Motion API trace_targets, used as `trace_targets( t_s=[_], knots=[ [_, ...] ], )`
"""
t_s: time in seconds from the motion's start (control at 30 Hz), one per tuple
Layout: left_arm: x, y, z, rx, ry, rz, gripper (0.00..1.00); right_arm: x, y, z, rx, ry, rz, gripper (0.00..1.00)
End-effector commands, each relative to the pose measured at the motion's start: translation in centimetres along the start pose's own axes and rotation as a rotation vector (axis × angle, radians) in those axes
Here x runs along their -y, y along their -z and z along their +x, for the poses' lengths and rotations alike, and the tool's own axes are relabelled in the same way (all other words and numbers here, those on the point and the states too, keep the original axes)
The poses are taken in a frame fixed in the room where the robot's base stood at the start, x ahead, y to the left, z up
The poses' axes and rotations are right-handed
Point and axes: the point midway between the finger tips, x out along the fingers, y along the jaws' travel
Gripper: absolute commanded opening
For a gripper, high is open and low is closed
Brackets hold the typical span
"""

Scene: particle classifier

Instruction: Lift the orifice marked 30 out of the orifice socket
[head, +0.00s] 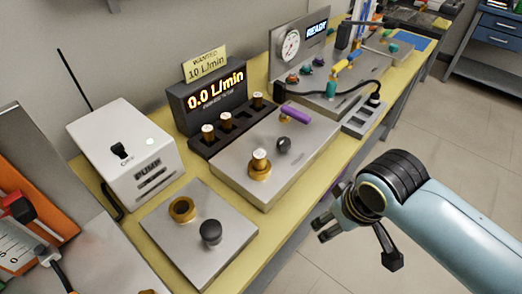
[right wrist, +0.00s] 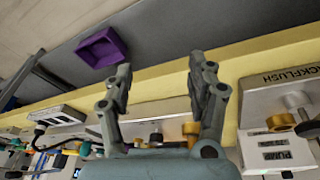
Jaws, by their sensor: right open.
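In the head view, a brass orifice with a pale top (head: 260,155) stands upright in the brass orifice socket (head: 260,172) on a grey metal plate. Its marking is too small to read. Several similar orifices, one of them here (head: 208,130), stand in the dark rack (head: 240,125) behind. My right gripper (head: 354,244) is open and empty, off the front edge of the bench, to the right of and apart from the socket. In the right wrist view its two fingers (right wrist: 160,72) are spread with nothing between them. My left gripper is not in view.
A black knob (head: 283,145) and a purple-handled part (head: 296,114) are near the socket. The white pump box (head: 125,150) stands left, and a plate with a brass ring (head: 182,209) in front. A purple tray (right wrist: 103,47) lies beyond the bench edge. The floor right is clear.

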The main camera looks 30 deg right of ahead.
Motion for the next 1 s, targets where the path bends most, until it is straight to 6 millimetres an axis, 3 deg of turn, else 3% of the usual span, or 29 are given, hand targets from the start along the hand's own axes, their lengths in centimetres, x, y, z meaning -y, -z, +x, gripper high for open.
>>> trace_targets(
  t_s=[0.03, 0.1, 0.23, 0.47, 0.7, 0.8, 1.0],
  knots=[
    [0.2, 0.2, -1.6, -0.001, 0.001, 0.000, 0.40, 0.1, 1.9, -3.4, -0.012, 0.002, 0.049, 0.57],
    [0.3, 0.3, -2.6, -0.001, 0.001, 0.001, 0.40, 0.2, 3.9, -6.4, -0.007, 0.003, 0.160, 0.57],
    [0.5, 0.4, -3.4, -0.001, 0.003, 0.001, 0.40, 0.6, 6.4, -8.3, 0.020, 0.001, 0.376, 0.57],
    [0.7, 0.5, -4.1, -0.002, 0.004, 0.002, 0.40, 1.6, 11.4, -8.7, 0.086, -0.016, 0.809, 0.57],
    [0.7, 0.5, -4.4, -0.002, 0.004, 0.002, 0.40, 4.0, 18.8, -7.9, 0.189, -0.090, 1.407, 0.57],
    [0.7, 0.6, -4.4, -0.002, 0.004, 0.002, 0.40, 5.0, 21.1, -7.8, 0.221, -0.132, 1.599, 0.57],
    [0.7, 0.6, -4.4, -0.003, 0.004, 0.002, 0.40, 5.8, 22.7, -7.5, 0.243, -0.178, 1.758, 0.57]
  ],
)
